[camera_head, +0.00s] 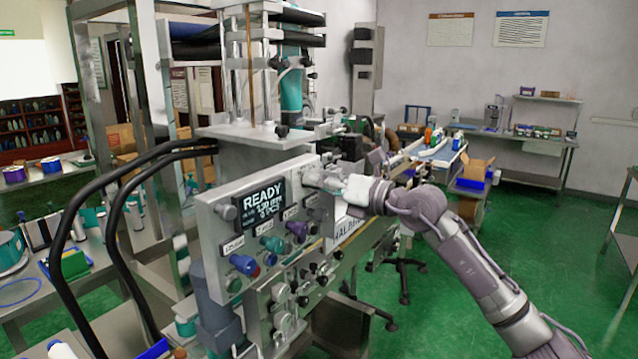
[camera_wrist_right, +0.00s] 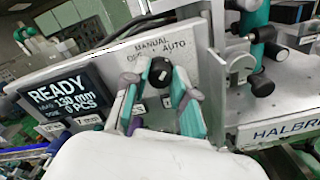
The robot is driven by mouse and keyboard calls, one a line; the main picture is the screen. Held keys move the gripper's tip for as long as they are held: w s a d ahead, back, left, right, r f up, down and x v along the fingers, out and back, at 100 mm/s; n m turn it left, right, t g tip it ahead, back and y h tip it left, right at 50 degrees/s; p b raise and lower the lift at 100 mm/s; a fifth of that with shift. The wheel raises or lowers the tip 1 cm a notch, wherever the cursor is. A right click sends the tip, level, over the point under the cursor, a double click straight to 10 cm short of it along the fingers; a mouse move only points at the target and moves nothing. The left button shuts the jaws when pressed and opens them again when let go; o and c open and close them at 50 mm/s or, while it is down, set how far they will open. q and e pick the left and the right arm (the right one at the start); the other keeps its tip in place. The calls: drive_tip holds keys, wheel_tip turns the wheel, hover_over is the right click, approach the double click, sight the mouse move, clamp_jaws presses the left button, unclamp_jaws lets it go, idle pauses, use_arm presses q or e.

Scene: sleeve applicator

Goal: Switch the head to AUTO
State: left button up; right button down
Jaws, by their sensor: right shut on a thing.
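The grey control panel (camera_head: 240,215) of the machine stands at the left centre in the head view. Its dark screen (camera_wrist_right: 65,97) reads READY, with 130 mm and 0 PCS below. In the right wrist view, a black selector knob (camera_wrist_right: 160,72) sits under a label plate (camera_wrist_right: 157,48) reading MANUAL, a blurred middle word, and AUTO. I cannot tell which mark the knob points at. My right gripper (camera_head: 318,180) is at the panel's upper right corner. Its teal-padded fingers are shut on the knob, one on each side. My left gripper is not in view.
Coloured knobs and buttons (camera_head: 270,243) crowd the panel below the screen. A metal upright plate (camera_wrist_right: 217,90) stands just right of the fingers. Black cables (camera_head: 75,230) loop at the left. Green floor (camera_head: 440,320) is clear at the lower right.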

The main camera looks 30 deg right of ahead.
drive_tip(key=c, duration=0.9)
unclamp_jaws()
drive_tip(key=shift+c, duration=0.2)
drive_tip(key=shift+s, duration=0.1)
drive_tip(key=v, duration=1.2)
drive_tip(key=shift+d+f, duration=0.1)
drive_tip(key=shift+f, duration=0.05)
